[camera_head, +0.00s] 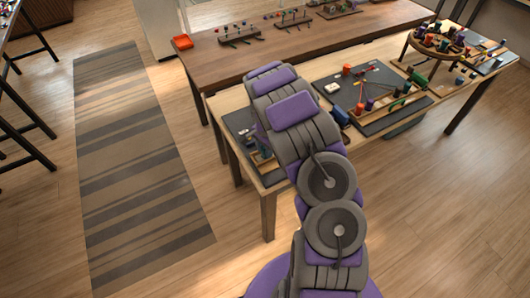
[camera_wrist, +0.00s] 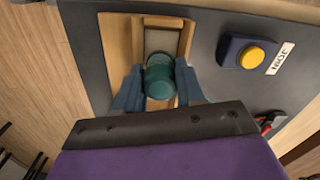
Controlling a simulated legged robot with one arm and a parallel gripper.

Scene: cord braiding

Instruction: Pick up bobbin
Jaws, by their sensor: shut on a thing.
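A teal bobbin (camera_wrist: 160,75) stands in a wooden holder (camera_wrist: 138,38) on a dark mat in the wrist view. My gripper (camera_wrist: 159,86) has its blue fingers on both sides of the bobbin and is shut on it. The bobbin still sits within the holder's wooden walls. In the head view my arm covers most of this spot, so the bobbin and fingertips cannot be made out there.
A blue box with a yellow button (camera_wrist: 253,55) and a white label (camera_wrist: 280,58) is right of the holder. Red-handled pliers (camera_wrist: 268,122) lie lower right.

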